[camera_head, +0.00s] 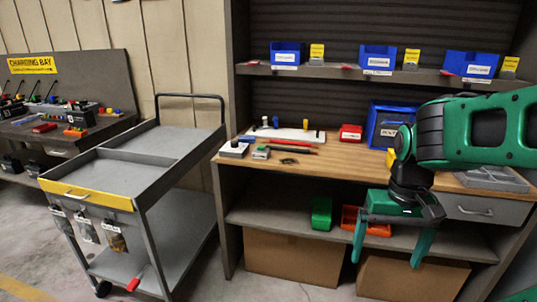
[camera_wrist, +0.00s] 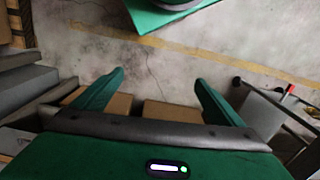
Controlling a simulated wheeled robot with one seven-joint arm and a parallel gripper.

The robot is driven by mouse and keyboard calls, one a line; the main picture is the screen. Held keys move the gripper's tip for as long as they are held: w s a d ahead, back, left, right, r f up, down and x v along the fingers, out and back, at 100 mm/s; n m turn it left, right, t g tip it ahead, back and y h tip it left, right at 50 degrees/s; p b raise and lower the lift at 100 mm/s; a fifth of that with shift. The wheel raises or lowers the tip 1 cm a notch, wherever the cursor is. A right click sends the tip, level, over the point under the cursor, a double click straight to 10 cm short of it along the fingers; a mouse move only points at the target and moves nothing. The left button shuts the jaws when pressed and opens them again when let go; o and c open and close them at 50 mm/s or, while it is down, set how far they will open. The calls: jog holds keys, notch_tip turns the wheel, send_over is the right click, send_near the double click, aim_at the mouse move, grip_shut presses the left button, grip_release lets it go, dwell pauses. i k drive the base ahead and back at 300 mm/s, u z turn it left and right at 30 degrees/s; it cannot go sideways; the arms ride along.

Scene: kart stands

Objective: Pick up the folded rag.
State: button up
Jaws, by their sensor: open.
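I cannot make out a folded rag for certain in either view. In the head view, a patterned, cloth-like item (camera_head: 117,243) hangs in a pouch on the front of the grey cart (camera_head: 187,150); I cannot tell whether it is folded. A small dark flat item (camera_head: 289,161) on the wooden workbench (camera_head: 350,161) is too small to identify. My gripper (camera_head: 386,264) is open and empty, pointing down in front of the workbench, beyond its front edge. In the wrist view my gripper (camera_wrist: 159,77) shows both fingers apart, with cardboard boxes and floor beyond.
Blue bins (camera_head: 379,58) line the shelf above the bench. Green (camera_head: 321,213) and orange (camera_head: 377,228) bins sit on the shelf below, over cardboard boxes (camera_head: 291,257). A charging bench (camera_head: 62,138) stands at far left. The cart's top trays look empty; floor between cart and bench is clear.

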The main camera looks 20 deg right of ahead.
aim_at(251, 139)
jog(key=u, duration=0.1)
jog(key=i, duration=1.8)
jog(key=u, duration=0.35)
